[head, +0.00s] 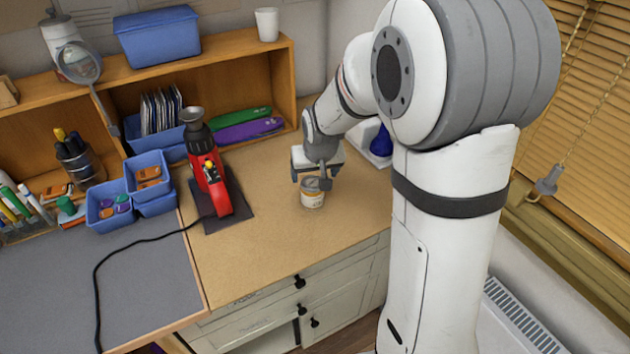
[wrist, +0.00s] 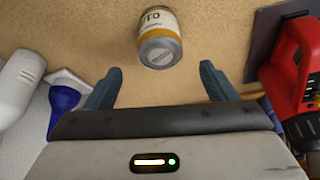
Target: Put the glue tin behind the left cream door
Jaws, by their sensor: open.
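The glue tin (head: 312,194), a small white tin with an orange-brown band and a grey lid, stands on the tan worktop. My gripper (head: 317,180) is open just above it. In the wrist view the tin (wrist: 160,40) lies just beyond the open fingertips (wrist: 160,67), roughly centred between them, and does not look gripped. Below the worktop are cream cabinet fronts with black knobs. The right cream door (head: 340,308) looks shut. A gap (head: 288,338) shows left of it, so the left door seems open, but the frame edge cuts this area off.
A red tool (head: 212,180) stands on a dark mat (head: 240,213) left of the tin, its black cable trailing left. Blue bins (head: 108,204) stand farther left. The worktop in front of the tin is clear.

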